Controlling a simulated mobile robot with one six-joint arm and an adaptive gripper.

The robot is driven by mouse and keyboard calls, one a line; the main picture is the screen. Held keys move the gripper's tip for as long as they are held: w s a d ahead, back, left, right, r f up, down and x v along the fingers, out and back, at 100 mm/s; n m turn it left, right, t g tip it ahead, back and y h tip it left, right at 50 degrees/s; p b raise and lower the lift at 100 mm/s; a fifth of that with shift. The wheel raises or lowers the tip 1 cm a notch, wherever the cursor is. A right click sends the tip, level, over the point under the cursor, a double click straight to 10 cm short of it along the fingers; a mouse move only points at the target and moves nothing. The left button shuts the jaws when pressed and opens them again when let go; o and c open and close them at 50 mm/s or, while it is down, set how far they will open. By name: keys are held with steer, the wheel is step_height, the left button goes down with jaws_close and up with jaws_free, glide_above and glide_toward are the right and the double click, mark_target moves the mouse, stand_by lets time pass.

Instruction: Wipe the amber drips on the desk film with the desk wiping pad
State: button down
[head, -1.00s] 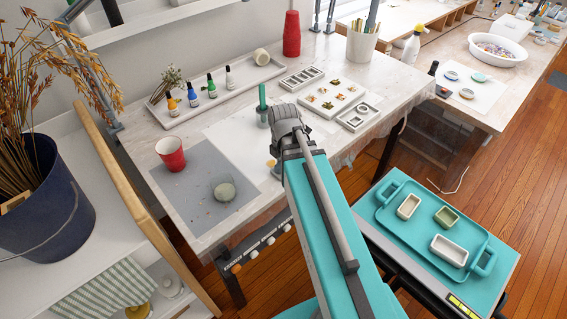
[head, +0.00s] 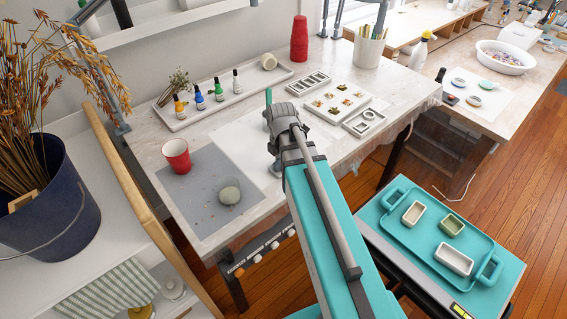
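A grey film (head: 190,190) lies on the left part of the desk, with small amber-brown specks (head: 208,183) on it. A round, pale grey-green pad-like thing (head: 229,192) rests on the film near its right side; I cannot be sure it is the wiping pad. My arm reaches up over the desk's front edge, to the right of the film. My gripper's fingers do not show; the arm hides that part of the desk.
A red cup (head: 176,156) stands at the film's back left. Small bottles (head: 217,90) stand in a white tray (head: 205,112) behind. A green upright thing (head: 268,97) is partly hidden by my arm. White molds (head: 338,103) lie right. A teal tray (head: 405,233) sits at front right.

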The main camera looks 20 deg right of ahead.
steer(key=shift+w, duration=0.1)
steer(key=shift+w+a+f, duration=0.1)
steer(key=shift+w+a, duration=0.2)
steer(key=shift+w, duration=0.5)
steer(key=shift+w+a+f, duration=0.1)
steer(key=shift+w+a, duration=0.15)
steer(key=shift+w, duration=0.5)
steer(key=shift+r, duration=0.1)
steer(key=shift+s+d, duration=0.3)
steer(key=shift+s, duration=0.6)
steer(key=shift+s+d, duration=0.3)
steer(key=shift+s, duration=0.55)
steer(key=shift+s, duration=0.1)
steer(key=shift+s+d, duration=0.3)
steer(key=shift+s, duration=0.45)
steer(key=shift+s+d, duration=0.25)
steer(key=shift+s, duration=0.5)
